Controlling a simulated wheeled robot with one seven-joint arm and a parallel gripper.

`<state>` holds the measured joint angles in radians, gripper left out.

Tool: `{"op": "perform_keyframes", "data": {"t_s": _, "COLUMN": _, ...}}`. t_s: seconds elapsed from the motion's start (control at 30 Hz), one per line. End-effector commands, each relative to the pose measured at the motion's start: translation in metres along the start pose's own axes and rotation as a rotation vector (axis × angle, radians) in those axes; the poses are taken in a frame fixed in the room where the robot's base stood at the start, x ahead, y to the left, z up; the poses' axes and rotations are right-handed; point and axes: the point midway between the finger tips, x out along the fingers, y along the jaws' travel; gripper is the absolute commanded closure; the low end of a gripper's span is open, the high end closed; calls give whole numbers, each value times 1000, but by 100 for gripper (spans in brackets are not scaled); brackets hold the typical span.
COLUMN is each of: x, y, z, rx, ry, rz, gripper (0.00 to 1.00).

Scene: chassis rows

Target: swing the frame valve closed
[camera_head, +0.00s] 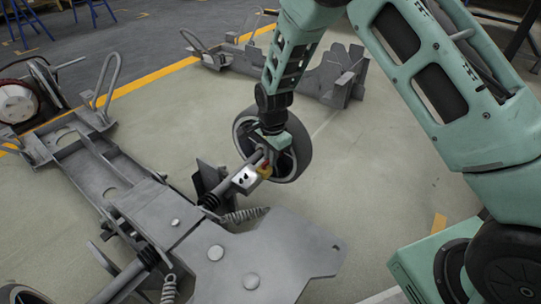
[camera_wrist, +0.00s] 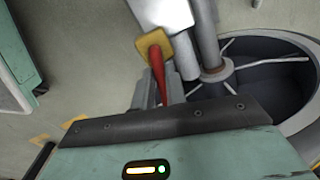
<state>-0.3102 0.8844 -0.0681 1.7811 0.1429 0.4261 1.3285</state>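The frame valve is a small silver block (camera_head: 246,180) on the chassis axle, with a red lever (camera_head: 266,161) and a yellow part (camera_head: 264,171) beside it. In the wrist view the red lever (camera_wrist: 157,72) runs from the yellow square piece (camera_wrist: 154,44) down towards my gripper, beside the silver block (camera_wrist: 162,12). My gripper (camera_head: 267,153) points down at the lever from above. In the wrist view the grey fingers of my gripper (camera_wrist: 158,96) are close around the lever's near end. Contact and finger closure are unclear.
A wheel (camera_head: 292,148) stands just behind the valve; its rim fills the right of the wrist view. The grey chassis frame (camera_head: 110,185) stretches left, with a flat plate (camera_head: 285,255) and a spring (camera_head: 245,215) close by. Another chassis (camera_head: 335,80) lies behind.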

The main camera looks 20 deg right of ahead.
Motion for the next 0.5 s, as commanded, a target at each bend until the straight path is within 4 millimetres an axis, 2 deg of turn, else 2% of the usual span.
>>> {"op": "perform_keyframes", "data": {"t_s": 0.27, "x": -2, "y": 1, "z": 0, "rx": 17, "ry": 2, "rz": 1, "gripper": 100}}
{"op": "perform_keyframes", "data": {"t_s": 0.5, "x": -6, "y": 4, "z": 1, "rx": 123, "ry": 8, "rz": 3, "gripper": 100}}
